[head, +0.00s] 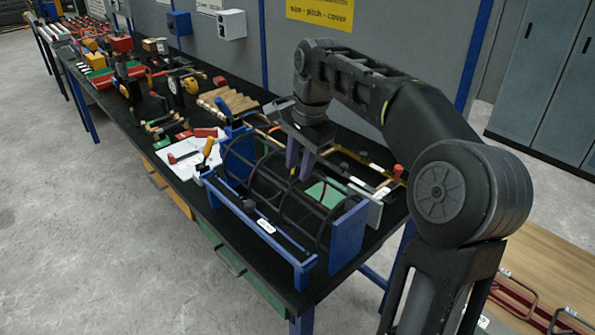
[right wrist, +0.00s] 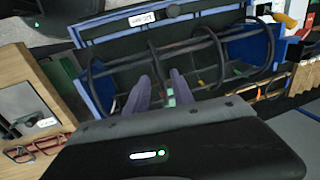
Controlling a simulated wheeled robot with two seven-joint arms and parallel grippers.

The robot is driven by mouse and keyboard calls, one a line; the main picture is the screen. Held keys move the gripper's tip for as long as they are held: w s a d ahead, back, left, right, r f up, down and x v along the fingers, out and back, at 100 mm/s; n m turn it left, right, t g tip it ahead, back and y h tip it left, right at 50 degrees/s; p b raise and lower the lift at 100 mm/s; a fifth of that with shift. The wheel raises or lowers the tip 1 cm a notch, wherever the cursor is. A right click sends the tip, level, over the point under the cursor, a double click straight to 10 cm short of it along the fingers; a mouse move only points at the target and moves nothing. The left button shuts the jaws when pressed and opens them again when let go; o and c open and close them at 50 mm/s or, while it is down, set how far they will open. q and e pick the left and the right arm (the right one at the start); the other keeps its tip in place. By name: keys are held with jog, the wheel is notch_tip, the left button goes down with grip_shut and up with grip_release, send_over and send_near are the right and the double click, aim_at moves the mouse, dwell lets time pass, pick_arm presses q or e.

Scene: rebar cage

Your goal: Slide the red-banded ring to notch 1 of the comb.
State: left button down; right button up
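The rebar cage (head: 285,190) stands on the black bench, with several dark rings around long bars between two blue end plates (head: 347,236). A blue rail with a white label (head: 262,225), seemingly the comb, runs along its front; it also shows in the right wrist view (right wrist: 120,25). Its notch numbers are too small to read. A small red mark (right wrist: 201,83) shows near a middle ring; I cannot tell surely which ring is banded. My right gripper (head: 298,170) points down over the cage, its purple fingers apart and seemingly empty. My left gripper is not in view.
A green patch (head: 326,194) and a grey bar with white labels (head: 365,207) lie behind the cage. Blocks and tools crowd the bench farther left.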

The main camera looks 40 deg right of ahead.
jog(key=r+p, duration=0.1)
jog(key=r, duration=0.1)
jog(key=s+r+p, duration=0.1)
jog(key=r, duration=0.2)
dwell(0.5)
